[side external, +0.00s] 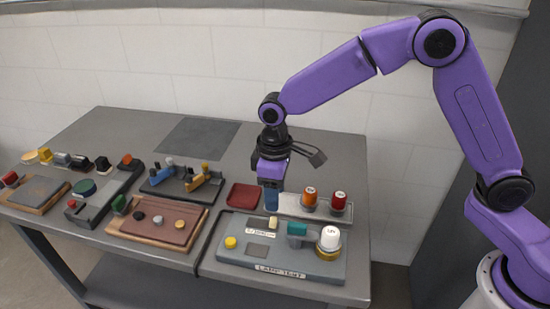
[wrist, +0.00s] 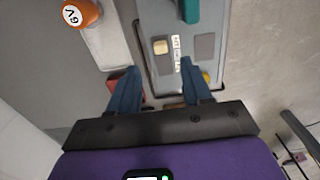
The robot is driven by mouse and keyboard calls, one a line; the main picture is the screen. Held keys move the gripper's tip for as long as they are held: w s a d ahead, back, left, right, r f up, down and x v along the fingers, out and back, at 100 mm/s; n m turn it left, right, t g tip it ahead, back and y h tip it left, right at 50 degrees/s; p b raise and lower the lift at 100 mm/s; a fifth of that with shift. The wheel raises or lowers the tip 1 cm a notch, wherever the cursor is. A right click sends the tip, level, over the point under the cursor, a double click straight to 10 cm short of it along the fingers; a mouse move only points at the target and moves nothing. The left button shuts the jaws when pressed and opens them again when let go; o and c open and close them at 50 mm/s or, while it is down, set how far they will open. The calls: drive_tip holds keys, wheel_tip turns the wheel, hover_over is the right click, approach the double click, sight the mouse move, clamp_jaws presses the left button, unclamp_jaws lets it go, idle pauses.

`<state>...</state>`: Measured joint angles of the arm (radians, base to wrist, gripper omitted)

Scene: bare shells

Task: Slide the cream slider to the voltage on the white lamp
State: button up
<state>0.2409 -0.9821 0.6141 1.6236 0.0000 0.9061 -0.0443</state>
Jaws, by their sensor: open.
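The grey lamp tester board (side external: 280,264) lies at the front right of the table, with a "LAMP TEST" label on its front edge. The cream slider (side external: 273,222) sits near its back edge beside a printed scale strip (side external: 263,233); it also shows in the wrist view (wrist: 160,47). The white lamp (side external: 330,238) stands upright in a brass-coloured base at the board's right end; its marking is too small to read surely. My gripper (side external: 271,205) points down above and behind the slider. In the wrist view its blue fingers (wrist: 160,70) are apart and empty, clear of the slider.
A teal block (side external: 297,229) stands between slider and white lamp. A yellow button (side external: 231,242) and dark window (side external: 257,250) are on the board. Orange (side external: 310,197) and red (side external: 339,202) lamps stand on a grey tray behind. A red pad (side external: 243,195) lies left of my gripper.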

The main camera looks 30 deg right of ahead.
wheel_tip(320, 180, up, 10)
drive_tip(key=shift+f, duration=0.2)
idle(0.4)
drive_tip(key=s+d+f+n, duration=0.1)
drive_tip(key=s+d, duration=0.8)
drive_tip(key=s, duration=0.4)
drive_tip(key=s+d+f+n, duration=0.1)
drive_tip(key=s+d+n, duration=0.1)
drive_tip(key=s+d, duration=0.8)
drive_tip(key=s, duration=0.4)
drive_tip(key=shift+s+d+f+n, duration=0.2)
drive_tip(key=shift+d+n, duration=0.1)
idle(2.0)
